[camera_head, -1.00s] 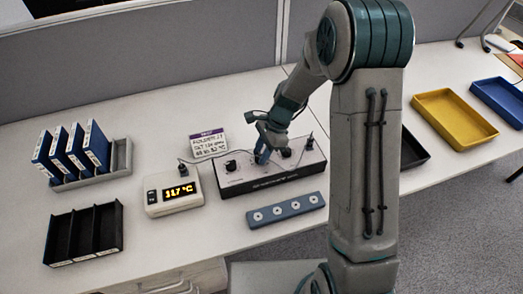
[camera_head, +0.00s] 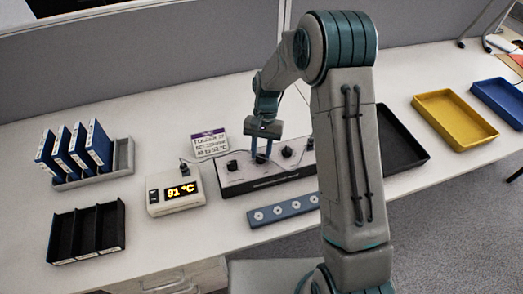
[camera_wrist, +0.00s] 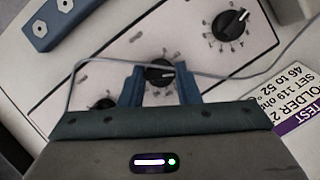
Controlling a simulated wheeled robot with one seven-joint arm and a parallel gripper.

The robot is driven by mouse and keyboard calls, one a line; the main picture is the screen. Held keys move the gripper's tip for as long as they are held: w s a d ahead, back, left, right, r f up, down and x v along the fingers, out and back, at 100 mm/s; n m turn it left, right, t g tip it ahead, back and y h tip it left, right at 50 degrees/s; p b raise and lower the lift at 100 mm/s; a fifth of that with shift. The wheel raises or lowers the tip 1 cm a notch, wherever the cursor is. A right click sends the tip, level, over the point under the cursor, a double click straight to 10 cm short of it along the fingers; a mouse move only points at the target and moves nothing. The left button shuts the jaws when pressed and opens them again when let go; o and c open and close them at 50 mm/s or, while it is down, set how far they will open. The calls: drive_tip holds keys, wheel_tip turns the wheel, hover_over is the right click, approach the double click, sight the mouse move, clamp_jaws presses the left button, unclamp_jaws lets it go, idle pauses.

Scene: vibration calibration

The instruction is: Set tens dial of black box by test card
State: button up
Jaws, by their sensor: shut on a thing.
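The black box (camera_head: 268,182) has a pale top panel and black sides. Its dials include a left dial (camera_head: 232,165) and a right dial (camera_head: 287,151). My gripper (camera_head: 262,157) points down over the panel between them. In the wrist view its blue fingers (camera_wrist: 160,88) stand on both sides of a middle dial (camera_wrist: 158,72) and are shut on it; its white pointer line shows. A neighbouring dial (camera_wrist: 230,25) is clear, and another (camera_wrist: 103,103) is partly hidden by the gripper. The test card (camera_head: 209,142) stands behind the box; its wrist-view text includes "46 to 52".
A blue-grey bar (camera_head: 283,211) with round fittings lies in front of the box. Blue folders (camera_head: 75,149), a black divided tray (camera_head: 85,233) and a yellow tray (camera_head: 455,115) stand farther off.

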drive_tip(key=n+h, duration=0.1)
drive_tip(key=n, duration=0.3)
drive_tip(key=shift+a+n+h, duration=0.15)
drive_tip(key=shift+n+h, duration=0.15)
drive_tip(key=shift+h, duration=0.1)
drive_tip(key=n, duration=0.2)
drive_tip(key=n+h, duration=0.1)
drive_tip(key=n, duration=0.1)
drive_tip(key=shift+a+t+h+b, duration=0.1)
drive_tip(key=shift+t+h+b, duration=0.2)
drive_tip(key=o, duration=1)
drive_tip(key=shift+c, duration=0.2)
drive_tip(key=shift+r, duration=0.1)
drive_tip(key=v, duration=1.3)
drive_tip(key=shift+a+r, duration=0.2)
drive_tip(key=shift+r, duration=0.1)
drive_tip(key=shift+w, duration=0.15)
